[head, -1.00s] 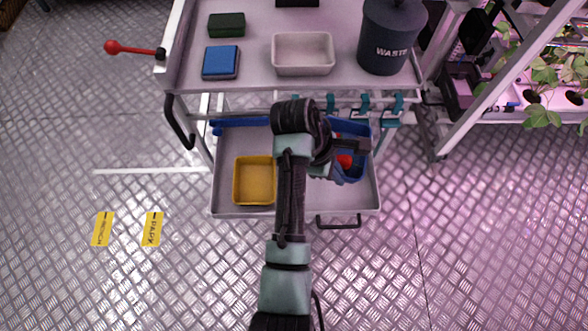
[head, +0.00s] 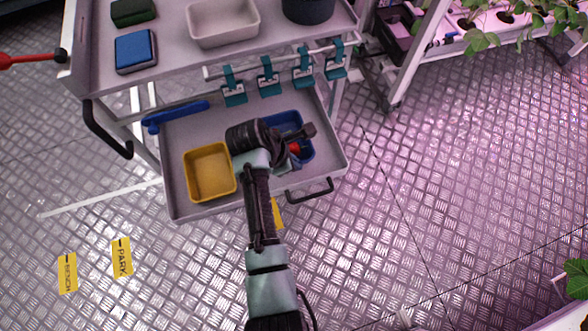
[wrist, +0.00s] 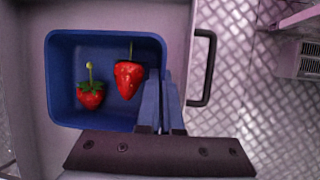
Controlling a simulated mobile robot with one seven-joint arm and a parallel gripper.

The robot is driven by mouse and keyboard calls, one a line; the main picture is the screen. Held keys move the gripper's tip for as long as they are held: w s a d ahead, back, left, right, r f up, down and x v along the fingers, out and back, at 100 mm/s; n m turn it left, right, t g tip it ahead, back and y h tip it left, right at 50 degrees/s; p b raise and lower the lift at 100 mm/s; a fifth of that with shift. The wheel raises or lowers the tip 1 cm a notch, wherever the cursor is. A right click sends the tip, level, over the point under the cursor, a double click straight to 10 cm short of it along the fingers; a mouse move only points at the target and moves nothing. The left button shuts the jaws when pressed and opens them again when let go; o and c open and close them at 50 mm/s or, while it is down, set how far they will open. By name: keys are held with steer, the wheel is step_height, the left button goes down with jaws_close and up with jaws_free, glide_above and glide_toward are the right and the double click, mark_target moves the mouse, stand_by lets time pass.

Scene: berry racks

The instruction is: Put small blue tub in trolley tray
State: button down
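The small blue tub (head: 306,150) is at the right part of the trolley's lower tray (head: 325,165), partly hidden by my arm in the head view. In the wrist view the tub (wrist: 75,55) is upright with two red strawberries (wrist: 128,80) (wrist: 90,95) inside. My gripper (wrist: 161,80) points down at the tub's right wall. One blue finger is inside the rim and one outside, close together with the wall between them. Whether the tub's base rests on the tray floor is hard to tell.
A yellow tub (head: 209,172) stands at the left of the lower tray, with a blue tool (head: 175,115) behind it. Teal clips (head: 268,78) hang from a rail above. The upper shelf holds a pale bin (head: 222,22). A black handle (wrist: 205,70) juts from the tray's front edge.

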mark_target(300, 173)
step_height(300, 173, down, 4)
steer(key=shift+f+b, duration=0.25)
steer(key=shift+b, duration=0.5)
steer(key=shift+r, duration=0.1)
steer(key=c, duration=1.1)
jaws_free()
